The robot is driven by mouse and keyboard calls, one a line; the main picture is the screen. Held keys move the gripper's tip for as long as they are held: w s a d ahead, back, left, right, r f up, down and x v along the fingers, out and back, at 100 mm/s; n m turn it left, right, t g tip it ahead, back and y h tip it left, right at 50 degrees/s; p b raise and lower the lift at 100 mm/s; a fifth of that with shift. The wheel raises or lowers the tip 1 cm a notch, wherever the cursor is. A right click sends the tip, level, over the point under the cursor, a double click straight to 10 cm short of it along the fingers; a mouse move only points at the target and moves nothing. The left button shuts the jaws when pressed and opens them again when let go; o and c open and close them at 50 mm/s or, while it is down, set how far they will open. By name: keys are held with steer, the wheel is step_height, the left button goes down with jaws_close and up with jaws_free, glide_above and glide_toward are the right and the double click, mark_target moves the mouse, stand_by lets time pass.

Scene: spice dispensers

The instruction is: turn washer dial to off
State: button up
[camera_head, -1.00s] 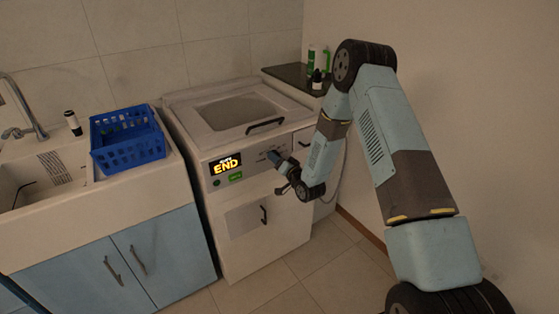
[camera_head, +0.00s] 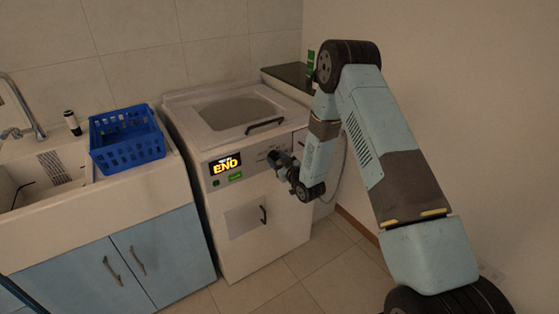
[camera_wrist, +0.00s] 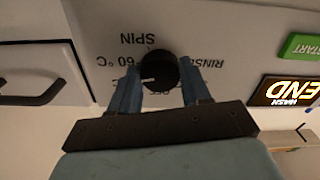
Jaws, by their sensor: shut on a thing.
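The white washer (camera_head: 238,130) stands between the sink cabinet and the right wall. Its display (camera_head: 225,165) reads END, and it also shows upside down in the wrist view (camera_wrist: 289,90). The round black dial (camera_wrist: 158,72) sits on the washer's front panel among printed labels such as SPIN, RINSE and 60 °C. My gripper (camera_wrist: 160,80) is shut on the dial, one blue finger on each side.
A green START button (camera_wrist: 300,46) is beside the display. A blue basket (camera_head: 127,142) stands by the sink (camera_head: 45,178) at left. A dark counter (camera_head: 288,74) with a green bottle (camera_head: 310,62) is behind my arm. The floor in front is clear.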

steer(key=n, duration=0.3)
steer(key=shift+w+d+f+n, duration=0.1)
steer(key=shift+d+f+n, duration=0.05)
steer(key=shift+n, duration=0.25)
steer(key=n, duration=0.8)
steer(key=shift+n, duration=1.8)
steer(key=o, duration=0.8)
steer(key=shift+o, duration=1.3)
